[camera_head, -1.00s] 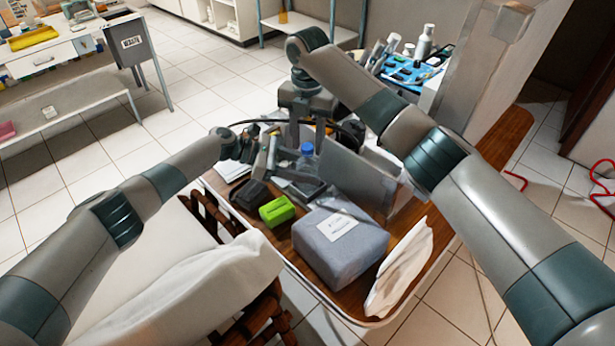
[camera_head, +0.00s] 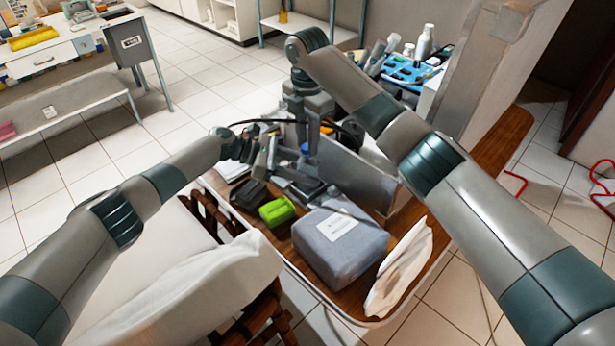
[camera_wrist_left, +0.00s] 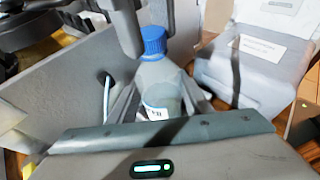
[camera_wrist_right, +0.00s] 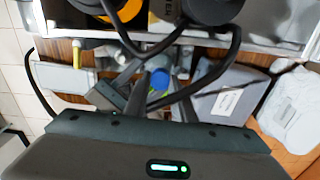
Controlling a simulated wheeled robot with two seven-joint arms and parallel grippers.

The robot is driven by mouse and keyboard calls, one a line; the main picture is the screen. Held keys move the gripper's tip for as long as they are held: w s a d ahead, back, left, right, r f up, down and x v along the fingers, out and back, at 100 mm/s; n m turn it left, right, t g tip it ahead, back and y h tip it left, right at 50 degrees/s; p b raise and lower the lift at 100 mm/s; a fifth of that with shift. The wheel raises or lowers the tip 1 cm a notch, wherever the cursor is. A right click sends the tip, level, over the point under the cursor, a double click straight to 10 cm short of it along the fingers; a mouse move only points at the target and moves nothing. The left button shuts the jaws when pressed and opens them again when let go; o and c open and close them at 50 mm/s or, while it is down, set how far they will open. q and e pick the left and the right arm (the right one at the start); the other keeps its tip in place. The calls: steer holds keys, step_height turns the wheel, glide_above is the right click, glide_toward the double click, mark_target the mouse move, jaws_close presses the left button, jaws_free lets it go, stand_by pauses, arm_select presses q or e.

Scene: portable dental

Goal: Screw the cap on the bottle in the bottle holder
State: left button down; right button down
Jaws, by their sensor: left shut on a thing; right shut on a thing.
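A clear bottle with a white label (camera_wrist_left: 165,95) stands upright in the left wrist view. The blue cap (camera_wrist_left: 154,41) sits on its neck; I cannot tell how tightly. The cap also shows in the head view (camera_head: 305,149) and the right wrist view (camera_wrist_right: 160,80). My left gripper (camera_wrist_left: 160,92) is shut around the bottle's body. My right gripper (camera_wrist_right: 166,76) comes from above and is shut on the blue cap, its fingers on either side. In the head view the grippers and arms partly hide the bottle. I cannot make out the bottle holder.
A grey box with a white label (camera_head: 340,245), a green block (camera_head: 277,211) and a black object (camera_head: 249,195) are close by on the wooden surface. A grey upright panel (camera_head: 352,180) stands beside the bottle. A black cable (camera_wrist_right: 130,45) arches near my right gripper.

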steer(key=m, duration=0.6)
steer(key=shift+a, duration=0.1)
steer(key=m, duration=1.9)
arm_select(q)
steer(key=shift+s, duration=0.1)
arm_select(e)
steer(key=m, duration=1.6)
steer(key=shift+f+m, duration=0.1)
steer(key=shift+m, duration=0.3)
steer(key=c, duration=1.4)
jaws_free()
